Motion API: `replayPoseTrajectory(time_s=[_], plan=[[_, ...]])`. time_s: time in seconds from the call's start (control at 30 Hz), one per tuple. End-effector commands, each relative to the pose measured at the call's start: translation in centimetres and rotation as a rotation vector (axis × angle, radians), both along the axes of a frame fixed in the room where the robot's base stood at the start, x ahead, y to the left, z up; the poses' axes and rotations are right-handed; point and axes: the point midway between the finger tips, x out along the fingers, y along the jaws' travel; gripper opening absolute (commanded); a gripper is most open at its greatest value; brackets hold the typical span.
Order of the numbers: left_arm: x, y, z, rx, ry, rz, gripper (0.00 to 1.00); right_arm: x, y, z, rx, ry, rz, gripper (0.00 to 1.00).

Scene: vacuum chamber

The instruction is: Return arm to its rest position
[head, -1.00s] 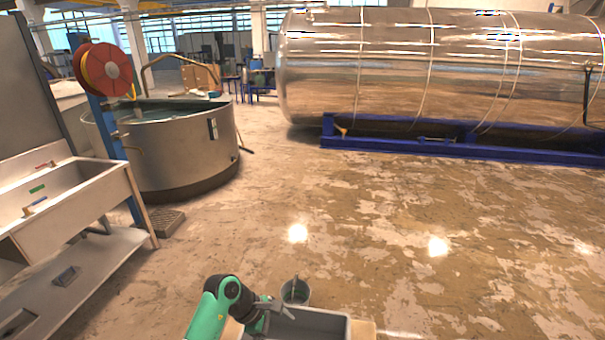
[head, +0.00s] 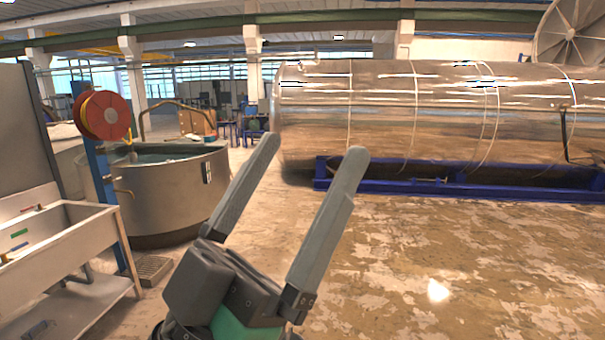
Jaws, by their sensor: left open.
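My left gripper (head: 308,148) is large in the lower middle of the head view, close to the camera. Its two long grey fingers point up and stand wide apart, with nothing between them. The dark gripper body and a bit of my green arm link show below the fingers. My right gripper is not in view.
A sink bench (head: 65,240) stands at the left, beside a blue post with a red hose reel (head: 104,115). A round metal tank (head: 165,195) stands behind. A large shiny cylinder (head: 440,110) lies on a blue frame (head: 480,189). The floor (head: 450,250) at right is clear.

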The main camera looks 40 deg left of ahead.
Motion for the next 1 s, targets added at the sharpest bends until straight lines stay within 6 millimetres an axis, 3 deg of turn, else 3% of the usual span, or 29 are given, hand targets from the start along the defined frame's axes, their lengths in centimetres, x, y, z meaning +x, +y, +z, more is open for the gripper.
replayPoseTrajectory(time_s=[0.07,0.3,0.47,0.57,0.83,0.9,1.0], plan=[[-0.1,-0.8,-0.2,-0.006,0.016,-0.052,1.00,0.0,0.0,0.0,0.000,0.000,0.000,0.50],[0.0,-0.8,-0.1,-0.006,0.019,-0.053,1.00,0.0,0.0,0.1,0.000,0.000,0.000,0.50],[0.0,-0.8,2.5,-0.005,0.019,-0.051,1.00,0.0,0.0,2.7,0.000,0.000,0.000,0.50],[0.0,-0.8,6.2,-0.005,0.019,-0.050,1.00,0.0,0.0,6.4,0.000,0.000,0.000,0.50],[0.0,-0.7,19.7,-0.005,0.019,-0.049,1.00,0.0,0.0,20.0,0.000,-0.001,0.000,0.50],[0.0,-0.7,22.4,-0.005,0.019,-0.049,1.00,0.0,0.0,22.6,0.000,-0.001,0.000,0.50],[0.0,-0.7,24.5,-0.004,0.019,-0.048,1.00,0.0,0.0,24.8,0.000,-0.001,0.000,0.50]])
